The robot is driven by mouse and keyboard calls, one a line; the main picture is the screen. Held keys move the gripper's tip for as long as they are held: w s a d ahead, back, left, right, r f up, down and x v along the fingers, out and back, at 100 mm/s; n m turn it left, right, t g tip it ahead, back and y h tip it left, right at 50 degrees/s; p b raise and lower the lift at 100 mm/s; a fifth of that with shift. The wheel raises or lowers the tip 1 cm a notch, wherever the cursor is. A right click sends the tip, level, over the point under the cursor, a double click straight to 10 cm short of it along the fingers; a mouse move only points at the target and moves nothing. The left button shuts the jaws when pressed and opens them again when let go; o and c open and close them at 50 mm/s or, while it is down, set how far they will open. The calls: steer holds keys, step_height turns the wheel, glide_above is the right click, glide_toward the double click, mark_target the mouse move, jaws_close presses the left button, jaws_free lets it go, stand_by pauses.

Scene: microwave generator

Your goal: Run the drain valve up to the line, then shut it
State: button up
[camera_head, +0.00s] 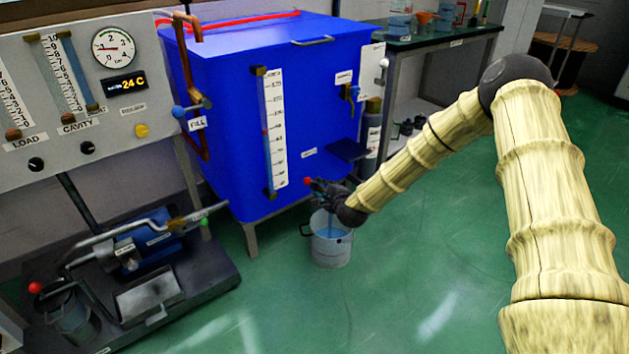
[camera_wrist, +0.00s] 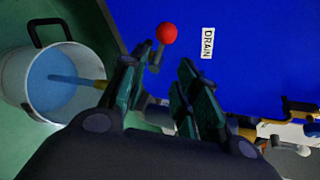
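The drain valve's red knob (camera_head: 308,181) is at the lower front of the blue tank (camera_head: 225,100). In the wrist view the red knob (camera_wrist: 167,33) sits beside the DRAIN label (camera_wrist: 208,42). My gripper (camera_head: 320,188) is at the valve. In the wrist view my gripper (camera_wrist: 162,62) has its fingers apart, with the knob just beyond their tips. A metal bucket (camera_head: 331,250) stands below. In the wrist view, blue liquid runs from a brass spout (camera_wrist: 101,84) into the bucket (camera_wrist: 14,80). The liquid line on the tank's scale (camera_head: 275,130) is too small to read.
A gauge panel (camera_head: 70,150) is at left, with a pump on a dark base (camera_head: 205,290) below it. A FILL valve (camera_head: 180,111) is on the tank's left side. A bench (camera_head: 440,40) stands behind. The green floor at front is clear.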

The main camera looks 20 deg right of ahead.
mark_target(314, 181)
steer(key=shift+b+x, duration=2)
steer(key=shift+x, duration=3.25)
steer(key=shift+c, duration=0.5)
jaws_close()
steer(key=shift+a, duration=0.1)
